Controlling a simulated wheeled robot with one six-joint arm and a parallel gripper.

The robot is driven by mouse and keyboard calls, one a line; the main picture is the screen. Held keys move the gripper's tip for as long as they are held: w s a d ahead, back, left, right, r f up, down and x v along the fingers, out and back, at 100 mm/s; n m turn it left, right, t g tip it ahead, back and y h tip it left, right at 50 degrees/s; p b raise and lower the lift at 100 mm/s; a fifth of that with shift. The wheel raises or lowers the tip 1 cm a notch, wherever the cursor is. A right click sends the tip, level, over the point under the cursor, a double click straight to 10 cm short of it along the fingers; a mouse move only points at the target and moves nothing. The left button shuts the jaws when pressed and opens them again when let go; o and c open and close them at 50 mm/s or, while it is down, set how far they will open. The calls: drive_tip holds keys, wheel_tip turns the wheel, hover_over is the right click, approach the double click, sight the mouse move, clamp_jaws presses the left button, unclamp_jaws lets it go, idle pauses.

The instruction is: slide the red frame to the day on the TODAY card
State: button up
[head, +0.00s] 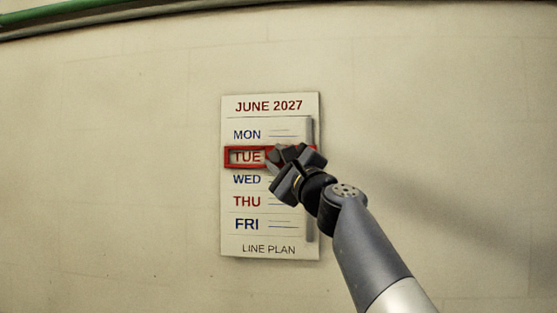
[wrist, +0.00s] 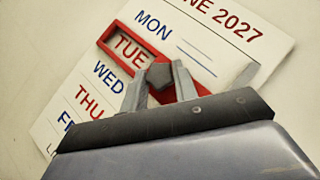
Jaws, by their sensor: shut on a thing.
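The red frame (head: 232,158) is on the wall calendar (head: 270,249) and surrounds the TUE row. It also shows in the wrist view (wrist: 108,42), around TUE. My gripper (head: 290,153) is at the right part of the frame and covers that part in the head view. In the wrist view, the two fingers (wrist: 160,84) are shut on a dark knob (wrist: 159,75) on the frame. The calendar reads JUNE 2027 with rows MON to FRI. No TODAY card shows in either view.
A grey vertical rail (head: 309,222) runs along the calendar's right side. A green pipe (head: 60,12) crosses the top left of the wall. The pale wall around the calendar is bare.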

clamp_jaws()
wheel_tip(320, 180, down, 5)
drive_tip(key=b, duration=0.5)
drive_tip(key=shift+f+b, duration=0.1)
drive_tip(key=shift+b, duration=0.25)
drive_tip(key=o, duration=1)
unclamp_jaws()
drive_tip(key=shift+c, duration=0.2)
drive_tip(key=shift+s, duration=0.1)
